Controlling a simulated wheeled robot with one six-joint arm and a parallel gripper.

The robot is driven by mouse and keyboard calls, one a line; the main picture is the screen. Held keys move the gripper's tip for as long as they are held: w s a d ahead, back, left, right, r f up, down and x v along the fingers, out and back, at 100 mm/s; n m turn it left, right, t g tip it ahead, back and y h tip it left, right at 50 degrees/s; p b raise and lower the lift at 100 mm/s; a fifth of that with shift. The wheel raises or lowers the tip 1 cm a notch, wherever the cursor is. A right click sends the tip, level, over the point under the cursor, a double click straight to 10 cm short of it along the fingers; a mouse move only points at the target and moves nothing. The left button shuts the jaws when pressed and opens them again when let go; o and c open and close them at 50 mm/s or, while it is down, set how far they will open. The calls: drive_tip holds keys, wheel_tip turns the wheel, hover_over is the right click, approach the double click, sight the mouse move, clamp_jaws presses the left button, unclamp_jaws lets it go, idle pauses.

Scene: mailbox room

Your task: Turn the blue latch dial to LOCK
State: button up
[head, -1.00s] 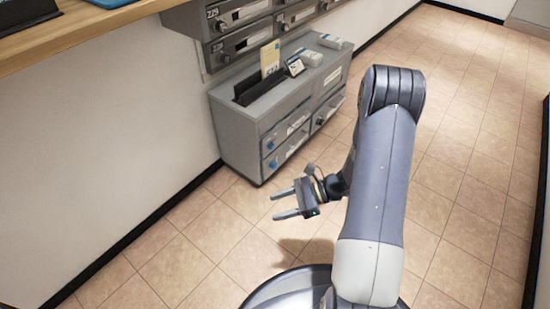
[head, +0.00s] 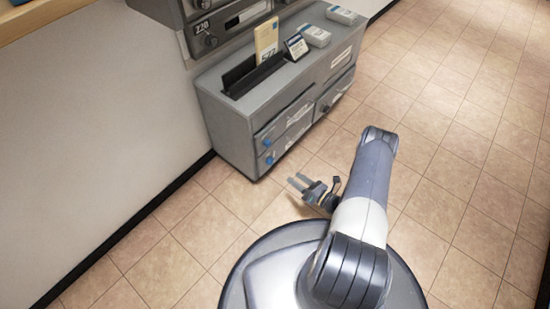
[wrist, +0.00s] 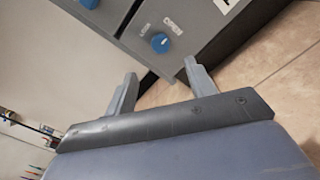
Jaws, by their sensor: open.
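A blue dial (wrist: 160,43) sits on the front of a grey cabinet, between two small labels; the left label seems to read LOCK and the right one OPEN. In the head view the cabinet (head: 228,135) shows two blue dials on its left end, an upper one (head: 267,142) and a lower one (head: 269,160). A second blue knob (wrist: 90,3) shows at the top of the wrist view. I cannot tell which way the dial's pointer faces. My gripper (head: 295,181) is open and empty, in front of the cabinet and apart from it. Its fingers (wrist: 160,85) point toward the dial.
On the cabinet top are a slot with upright envelopes (head: 266,40), a small sign (head: 296,47) and boxes (head: 316,36). Mailboxes (head: 228,20) hang above on the wall. The tiled floor (head: 180,245) to the left is clear.

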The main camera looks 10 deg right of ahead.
sight(273, 163)
drive_tip(key=b+x, duration=0.3)
drive_tip(key=x, duration=0.7)
drive_tip(key=shift+w+a, duration=0.2)
drive_tip(key=shift+w, duration=0.1)
drive_tip(key=c, duration=1)
drive_tip(key=shift+o, duration=0.2)
